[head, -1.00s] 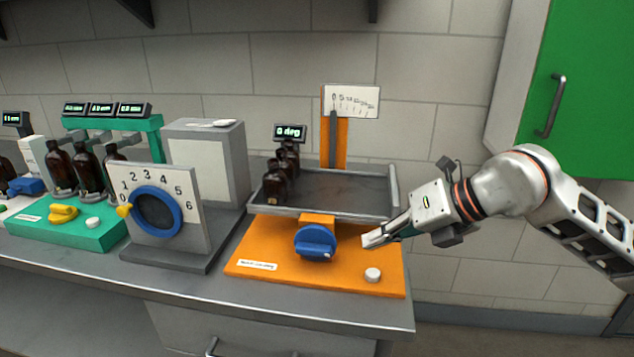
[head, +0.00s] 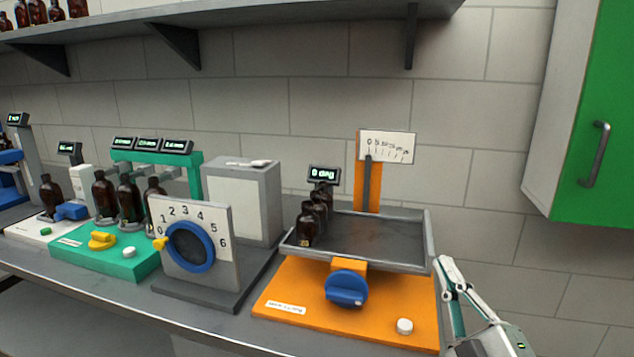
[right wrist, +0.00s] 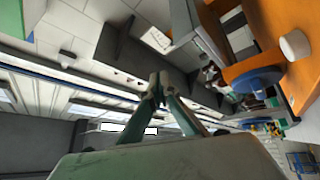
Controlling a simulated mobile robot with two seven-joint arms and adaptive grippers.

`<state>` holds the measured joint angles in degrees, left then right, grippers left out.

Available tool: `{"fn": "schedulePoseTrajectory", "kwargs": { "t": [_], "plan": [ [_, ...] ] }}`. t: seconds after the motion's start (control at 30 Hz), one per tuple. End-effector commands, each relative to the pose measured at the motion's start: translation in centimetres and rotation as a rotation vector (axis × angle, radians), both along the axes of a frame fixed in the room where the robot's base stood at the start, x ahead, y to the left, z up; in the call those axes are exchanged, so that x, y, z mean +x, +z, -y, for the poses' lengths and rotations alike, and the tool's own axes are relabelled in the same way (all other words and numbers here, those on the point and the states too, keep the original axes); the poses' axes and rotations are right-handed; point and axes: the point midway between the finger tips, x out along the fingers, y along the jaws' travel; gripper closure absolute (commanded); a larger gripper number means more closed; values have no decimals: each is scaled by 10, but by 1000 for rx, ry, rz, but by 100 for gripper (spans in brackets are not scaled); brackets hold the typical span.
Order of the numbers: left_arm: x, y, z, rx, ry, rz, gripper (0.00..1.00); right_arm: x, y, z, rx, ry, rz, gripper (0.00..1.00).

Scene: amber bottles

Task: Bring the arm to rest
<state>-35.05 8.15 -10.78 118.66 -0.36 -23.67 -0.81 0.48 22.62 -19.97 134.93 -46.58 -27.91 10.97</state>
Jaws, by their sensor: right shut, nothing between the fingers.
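My right gripper (head: 446,264) is at the lower right of the head view, just right of the orange tilting station (head: 390,310). Its fingers point up and it holds nothing. In the right wrist view its fingertips (right wrist: 158,82) are together. The rest of my right arm is mostly cut off by the bottom edge of the head view. My left gripper is not in view.
The orange station has a grey tray (head: 385,240) with amber bottles (head: 308,228) at its left, a blue knob (head: 346,288) and a white button (head: 405,326). A dial panel (head: 222,250) and a green station (head: 120,262) stand left. A green cabinet door (head: 595,130) hangs at right.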

Motion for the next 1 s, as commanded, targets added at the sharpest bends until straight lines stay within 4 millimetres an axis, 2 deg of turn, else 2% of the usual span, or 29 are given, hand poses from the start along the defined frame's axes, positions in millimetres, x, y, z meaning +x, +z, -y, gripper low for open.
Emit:
{"fn": "schedulePoseTrajectory", "kwargs": {
  "t": [0.03, 0.17, 0.3, 0.4, 0.5, 0.6, 0.8, 1.0],
  "plan": [
    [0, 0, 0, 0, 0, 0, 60, -1, -29, 21, 42, -72, -94, 100],
    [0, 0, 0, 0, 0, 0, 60, -15, -105, 68, 112, -244, -334, 100],
    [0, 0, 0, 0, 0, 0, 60, -52, -186, 105, 146, -392, -600, 100],
    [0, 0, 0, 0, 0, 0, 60, -85, -234, 122, 148, -470, -771, 100],
    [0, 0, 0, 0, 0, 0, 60, -114, -267, 133, 144, -520, -899, 100],
    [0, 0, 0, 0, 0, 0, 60, -140, -292, 139, 134, -554, -1002, 100],
    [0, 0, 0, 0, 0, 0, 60, -185, -326, 146, 114, -599, -1169, 100],
    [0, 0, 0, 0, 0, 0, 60, -228, -352, 150, 90, -628, -1316, 100]
  ]
}}
